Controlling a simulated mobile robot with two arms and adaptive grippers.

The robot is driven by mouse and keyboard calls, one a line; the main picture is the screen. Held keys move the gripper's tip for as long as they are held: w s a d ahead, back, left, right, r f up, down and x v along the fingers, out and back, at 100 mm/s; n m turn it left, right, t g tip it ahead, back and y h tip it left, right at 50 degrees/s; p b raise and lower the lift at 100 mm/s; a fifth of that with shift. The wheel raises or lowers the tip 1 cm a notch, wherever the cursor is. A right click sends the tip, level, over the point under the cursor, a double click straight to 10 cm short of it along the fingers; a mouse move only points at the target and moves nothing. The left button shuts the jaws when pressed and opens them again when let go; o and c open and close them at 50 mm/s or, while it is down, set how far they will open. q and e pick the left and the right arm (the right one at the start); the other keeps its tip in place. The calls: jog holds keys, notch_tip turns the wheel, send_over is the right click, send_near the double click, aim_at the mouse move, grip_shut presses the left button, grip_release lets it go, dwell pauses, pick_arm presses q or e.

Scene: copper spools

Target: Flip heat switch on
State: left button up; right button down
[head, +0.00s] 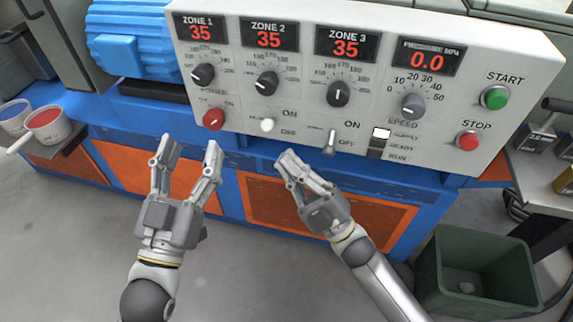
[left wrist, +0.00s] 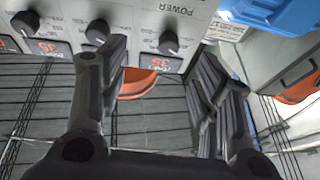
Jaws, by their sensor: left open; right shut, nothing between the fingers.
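The grey control panel (head: 225,60) fills the upper part of the head view. The small white-tipped switch (head: 267,125), which I take for the heat switch, sits below the zone 2 knob, with ON above and OFF below. Its small lettering is blurred, and I cannot tell its position. My left gripper (head: 188,150) is open and empty, below and left of that switch, under the red power knob (head: 213,119). It also shows in the left wrist view (left wrist: 160,75), open before the panel. My right gripper (head: 287,170) is shut and empty, below the panel, slightly right of the switch.
Another metal toggle (head: 330,142) with ON and OFF marks sits to the right. Further right are a selector switch (head: 380,141), the green START button (head: 494,97) and the red STOP button (head: 467,140). A green bin (head: 478,270) stands on the floor at lower right.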

pick_arm(q)
jog(key=shift+w+a+f+g+y+p, duration=0.15)
jog(key=shift+f+g+y+p, duration=0.15)
jog(key=shift+f, duration=0.3)
jog(key=shift+w+d+f+g+y+p, duration=0.15)
jog(key=shift+f+g, duration=0.25)
jog(key=shift+f, duration=0.2)
pick_arm(e)
jog(key=s+v, duration=0.1)
jog(key=v, duration=0.9)
jog(key=shift+a+r, duration=0.15)
jog(key=shift+r, duration=0.15)
jog(key=shift+s, duration=0.1)
